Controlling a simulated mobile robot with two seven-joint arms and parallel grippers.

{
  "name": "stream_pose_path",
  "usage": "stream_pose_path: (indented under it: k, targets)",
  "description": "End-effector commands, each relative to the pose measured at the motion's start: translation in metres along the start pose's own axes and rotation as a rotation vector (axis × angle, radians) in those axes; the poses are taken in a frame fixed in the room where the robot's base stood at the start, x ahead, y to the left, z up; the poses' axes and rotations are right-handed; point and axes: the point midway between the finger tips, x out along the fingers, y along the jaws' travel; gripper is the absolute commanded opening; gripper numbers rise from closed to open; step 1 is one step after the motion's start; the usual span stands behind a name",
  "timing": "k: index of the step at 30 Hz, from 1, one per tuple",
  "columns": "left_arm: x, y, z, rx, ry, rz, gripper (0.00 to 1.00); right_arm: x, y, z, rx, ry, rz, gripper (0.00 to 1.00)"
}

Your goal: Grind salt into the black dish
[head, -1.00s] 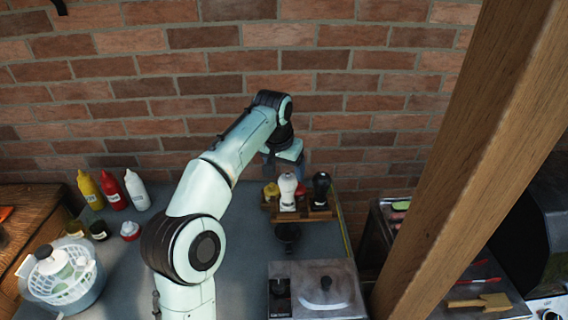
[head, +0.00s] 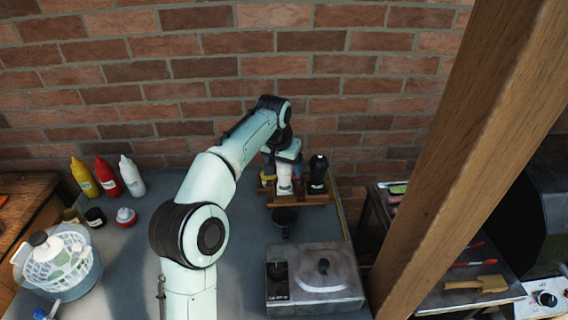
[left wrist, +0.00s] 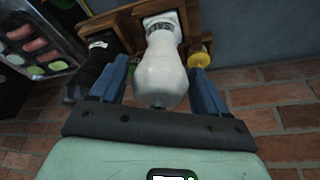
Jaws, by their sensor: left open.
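A white grinder (head: 284,184) stands upright in a wooden rack (head: 302,199) near the brick wall. My left gripper (head: 283,160) reaches down over its top and hides part of it in the head view. In the left wrist view, the two blue fingers of my open left gripper (left wrist: 160,66) lie on either side of the white grinder (left wrist: 161,78), with a gap visible on the right side. A black grinder (head: 318,172) stands to its right in the rack. The black dish (head: 285,219) sits on the table just in front of the rack. My right gripper is out of view.
A lidded metal appliance (head: 315,278) stands in front of the dish. Yellow, red and white squeeze bottles (head: 107,176) and a salad spinner (head: 56,262) are at the left. A wooden post (head: 460,150) rises at the right. The mid-left grey tabletop is partly clear.

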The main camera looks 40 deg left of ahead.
Motion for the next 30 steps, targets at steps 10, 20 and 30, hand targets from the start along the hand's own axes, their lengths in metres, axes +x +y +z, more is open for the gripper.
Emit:
stream_pose_path:
  k: [10, 20, 30]
  targets:
    - [0.0005, -0.0001, 0.0000, 0.000, 0.000, 0.000, 0.56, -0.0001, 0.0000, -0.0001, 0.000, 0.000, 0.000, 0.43]
    - [-0.0004, 0.0012, -0.0004, -0.087, -0.001, -0.028, 0.21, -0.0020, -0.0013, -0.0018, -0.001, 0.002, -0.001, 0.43]
    - [0.0001, -0.0001, -0.0001, -0.309, 0.000, -0.096, 0.21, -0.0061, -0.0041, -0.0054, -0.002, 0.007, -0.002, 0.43]
